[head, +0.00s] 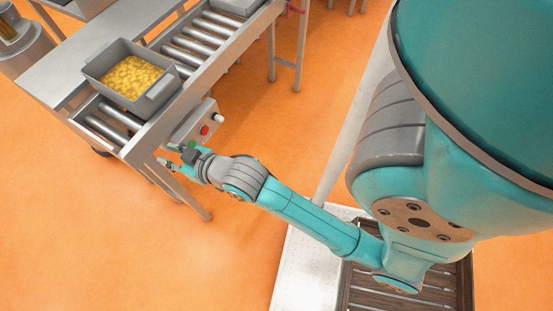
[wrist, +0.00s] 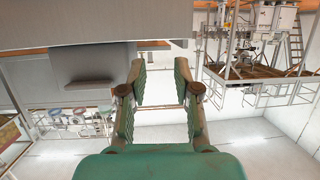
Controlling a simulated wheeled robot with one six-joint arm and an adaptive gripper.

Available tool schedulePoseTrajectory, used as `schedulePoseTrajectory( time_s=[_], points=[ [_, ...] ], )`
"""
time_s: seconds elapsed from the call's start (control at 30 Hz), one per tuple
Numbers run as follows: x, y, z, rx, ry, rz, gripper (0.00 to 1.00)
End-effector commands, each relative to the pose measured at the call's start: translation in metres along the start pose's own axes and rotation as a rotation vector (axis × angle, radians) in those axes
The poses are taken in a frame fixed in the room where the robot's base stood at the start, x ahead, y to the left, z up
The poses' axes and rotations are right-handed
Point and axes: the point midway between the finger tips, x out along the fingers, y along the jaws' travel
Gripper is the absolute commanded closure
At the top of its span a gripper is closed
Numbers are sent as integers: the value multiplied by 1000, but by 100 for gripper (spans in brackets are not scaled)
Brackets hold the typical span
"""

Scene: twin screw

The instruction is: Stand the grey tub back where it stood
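The grey tub (head: 114,94) sits upright on the roller conveyor, near its front left end, full of yellow pieces. Its two end handles show, one on the right side. My gripper (head: 169,158) is below and to the right of the tub in the head view, beside the conveyor's side and clear of the tub. In the wrist view my gripper (wrist: 160,82) is open, with its two fingers apart and nothing between them.
A grey control box (head: 196,125) with red, green and white buttons hangs on the conveyor's side, right by my gripper. Another grey container (head: 238,5) stands farther along the rollers (head: 200,38). A flat steel table (head: 70,55) runs beside them. The orange floor (head: 90,220) in front is clear.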

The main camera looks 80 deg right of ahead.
Motion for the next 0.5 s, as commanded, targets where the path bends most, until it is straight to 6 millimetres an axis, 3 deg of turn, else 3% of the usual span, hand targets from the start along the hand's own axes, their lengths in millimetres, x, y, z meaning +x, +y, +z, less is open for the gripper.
schedulePoseTrajectory(
  time_s=[0.03,0.2,0.5],
  points=[
    [-14,-5,17,-3,-8,-11,69],
    [-58,-17,54,-13,1,-45,69],
    [-149,-29,99,-28,19,-105,69]
  ],
)
